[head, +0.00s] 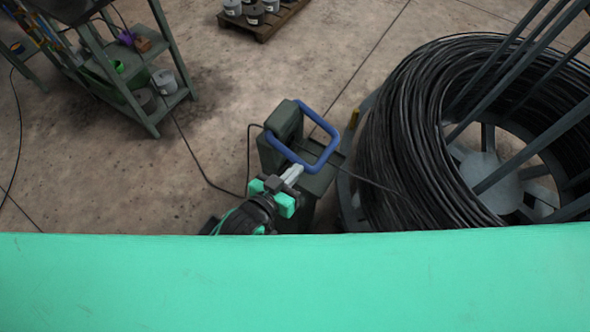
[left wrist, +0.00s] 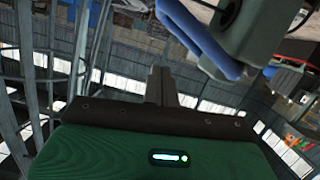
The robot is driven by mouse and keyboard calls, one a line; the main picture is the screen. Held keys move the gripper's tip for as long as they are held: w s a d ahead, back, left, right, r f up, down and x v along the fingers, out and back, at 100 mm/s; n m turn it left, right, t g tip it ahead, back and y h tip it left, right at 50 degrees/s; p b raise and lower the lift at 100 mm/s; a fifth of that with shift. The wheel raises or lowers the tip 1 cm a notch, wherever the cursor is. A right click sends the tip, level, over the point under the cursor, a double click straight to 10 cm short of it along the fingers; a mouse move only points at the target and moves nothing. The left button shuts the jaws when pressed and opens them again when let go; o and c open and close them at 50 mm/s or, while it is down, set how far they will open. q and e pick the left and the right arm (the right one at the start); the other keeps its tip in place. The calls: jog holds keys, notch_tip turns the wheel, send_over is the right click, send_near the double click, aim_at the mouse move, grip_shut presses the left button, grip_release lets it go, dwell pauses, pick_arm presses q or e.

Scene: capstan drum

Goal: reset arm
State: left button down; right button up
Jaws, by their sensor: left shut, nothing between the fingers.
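My left gripper (head: 291,175) is shut and empty. In the head view its tip is close to the lower edge of a blue loop handle (head: 325,125) on a dark green machine box (head: 285,122); I cannot tell whether they touch. In the left wrist view, the shut fingers (left wrist: 161,86) point up the picture, with the blue handle (left wrist: 195,35) above and to the right of them and the green-grey box (left wrist: 258,28) beyond. My right gripper is not in either view.
A large drum of black cable (head: 420,130) with grey bars stands to the right. A green shelf cart (head: 130,85) stands at the upper left. A wooden pallet with cans (head: 262,27) is at the top. A thin cable runs across the floor. Open concrete floor (head: 80,190) lies at the left.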

pick_arm(q)
jog(key=shift+f, duration=0.1)
jog(key=s+a+f+g+y, duration=0.15)
jog(key=a+f, duration=0.25)
jog(key=f, duration=0.7)
jog(key=s+a+f+n+g+y, duration=0.15)
jog(key=a+f, duration=0.25)
jog(key=f, duration=0.7)
jog(key=s+a+f+g+y, duration=0.1)
jog(key=s+a+f+y, duration=0.2)
jog(key=f, duration=0.8)
jog(key=s+a+f+g+y+b, duration=0.1)
jog(key=s+a+f+g+y, duration=0.15)
jog(key=s+a+f, duration=0.8)
jog(key=s+a+f+g, duration=0.2)
jog(key=s+f, duration=0.3)
jog(key=s, duration=0.4)
jog(key=s+a+f+n+g, duration=0.1)
jog(key=s+a+f+g, duration=0.1)
jog(key=s+f, duration=0.3)
jog(key=s+a, duration=0.1)
jog(key=s, duration=0.2)
jog(key=shift+s+f+g+b, duration=0.15)
jog(key=shift+s+g+b, duration=0.15)
jog(key=shift+s+g, duration=0.1)
jog(key=shift+n+y, duration=0.25)
